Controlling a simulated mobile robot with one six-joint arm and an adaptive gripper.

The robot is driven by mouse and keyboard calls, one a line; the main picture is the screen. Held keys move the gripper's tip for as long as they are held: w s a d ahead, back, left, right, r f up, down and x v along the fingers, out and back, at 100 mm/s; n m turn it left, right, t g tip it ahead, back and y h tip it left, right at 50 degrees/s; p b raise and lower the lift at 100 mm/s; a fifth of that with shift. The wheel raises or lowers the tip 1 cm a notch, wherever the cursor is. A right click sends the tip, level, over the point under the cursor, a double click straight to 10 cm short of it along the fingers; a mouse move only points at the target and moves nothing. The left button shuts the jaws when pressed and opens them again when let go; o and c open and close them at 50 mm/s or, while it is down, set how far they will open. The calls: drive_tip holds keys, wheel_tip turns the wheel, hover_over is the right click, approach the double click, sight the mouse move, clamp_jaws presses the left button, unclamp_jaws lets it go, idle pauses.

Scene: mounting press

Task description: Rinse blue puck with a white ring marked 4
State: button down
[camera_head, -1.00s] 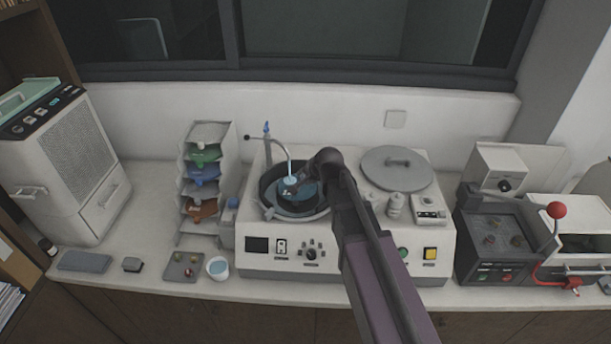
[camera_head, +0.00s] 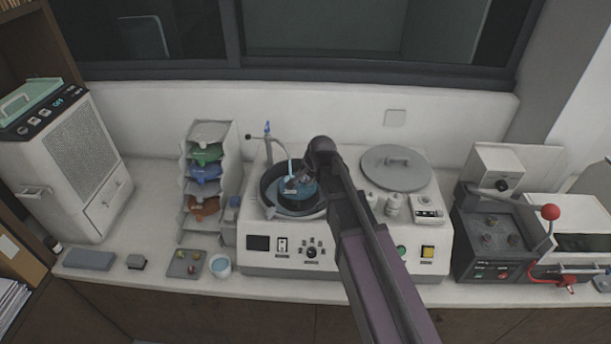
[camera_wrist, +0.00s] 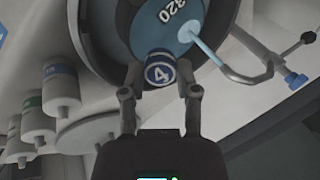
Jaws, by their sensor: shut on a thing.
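The blue puck with a white ring marked 4 (camera_wrist: 160,73) is between the fingertips of my gripper (camera_wrist: 160,88), which is shut on it. In the wrist view the number faces the camera. A pale blue water stream (camera_wrist: 205,47) runs from the curved spout (camera_wrist: 245,75) beside the puck; I cannot tell whether it touches it. Behind the puck is the blue disc marked 320 (camera_wrist: 180,22) in the round basin. In the head view my gripper (camera_head: 292,184) is over the basin (camera_head: 270,190) of the grinder-polisher (camera_head: 375,240), and the puck is hard to make out.
A grey round lid (camera_head: 398,166) covers the machine's right side. A rack with coloured trays (camera_head: 205,175) stands to its left. A small tray of pucks (camera_head: 186,264) and a white cup (camera_head: 220,266) sit at the front. A press with a red-knobbed lever (camera_head: 551,212) stands right.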

drive_tip(key=shift+s+r+g+h+p, duration=0.3)
drive_tip(key=shift+g+h+p, duration=0.2)
drive_tip(key=shift+g+p, duration=0.35)
drive_tip(key=shift+s+r+g+h+p, duration=0.3)
drive_tip(key=shift+g+h+p, duration=0.3)
drive_tip(key=shift+g, duration=0.25)
drive_tip(key=shift+s+g+h, duration=0.25)
drive_tip(key=shift+g+h, duration=0.05)
drive_tip(key=shift+g, duration=0.2)
drive_tip(key=shift+s+f, duration=0.1)
